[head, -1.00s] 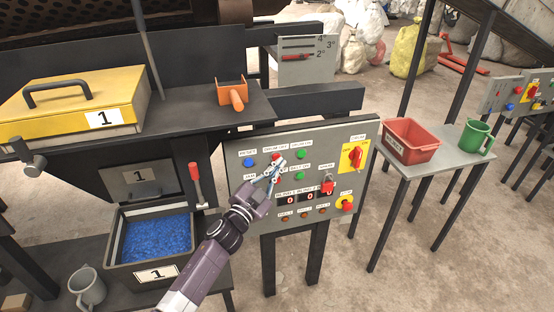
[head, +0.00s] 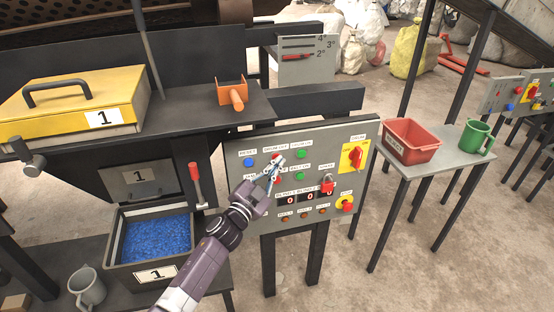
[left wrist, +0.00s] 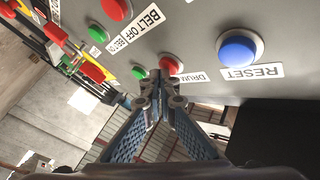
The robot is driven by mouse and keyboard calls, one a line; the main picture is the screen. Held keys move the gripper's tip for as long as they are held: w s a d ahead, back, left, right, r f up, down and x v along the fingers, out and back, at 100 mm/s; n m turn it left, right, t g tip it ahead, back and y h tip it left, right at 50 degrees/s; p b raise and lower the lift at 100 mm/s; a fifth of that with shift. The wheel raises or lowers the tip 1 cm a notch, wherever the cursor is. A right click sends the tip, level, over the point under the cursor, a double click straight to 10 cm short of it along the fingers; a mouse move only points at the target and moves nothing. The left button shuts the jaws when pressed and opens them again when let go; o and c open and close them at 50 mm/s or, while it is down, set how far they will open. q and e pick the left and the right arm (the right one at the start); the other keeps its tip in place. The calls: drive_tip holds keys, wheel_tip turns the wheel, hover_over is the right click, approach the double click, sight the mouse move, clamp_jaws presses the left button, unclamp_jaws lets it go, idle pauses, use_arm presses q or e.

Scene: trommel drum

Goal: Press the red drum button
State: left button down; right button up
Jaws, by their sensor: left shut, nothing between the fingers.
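The grey control panel (head: 333,140) stands in the middle of the head view. Its red drum button (left wrist: 171,66) sits in the top row, between the blue reset button (left wrist: 239,48) and a green button (left wrist: 139,73). In the head view the red drum button (head: 276,156) is partly covered by my fingertips. My left gripper (head: 276,163) is shut and empty, pointing at the panel. In the left wrist view its fingertips (left wrist: 160,82) are just below the red drum button in the picture. I cannot tell whether they touch it. My right gripper is not in view.
A red belt-off button (left wrist: 117,9) lies near the drum button. A red padlock (head: 327,184) and yellow-backed red switches (head: 355,156) are on the panel's right. A red bin (head: 411,140) and green jug (head: 476,136) stand on a side table.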

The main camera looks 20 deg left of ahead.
use_arm(q)
drive_tip(key=shift+w+a, duration=0.1)
idle(0.4)
drive_tip(key=shift+s+d+p, duration=0.3)
drive_tip(key=shift+s+d, duration=0.2)
drive_tip(key=shift+s, duration=0.25)
drive_tip(key=s+d, duration=0.1)
drive_tip(key=s, duration=0.1)
drive_tip(key=s+d+p, duration=0.1)
drive_tip(key=s, duration=0.1)
drive_tip(key=shift+d, duration=0.4)
drive_tip(key=shift+f, duration=0.1)
idle(0.4)
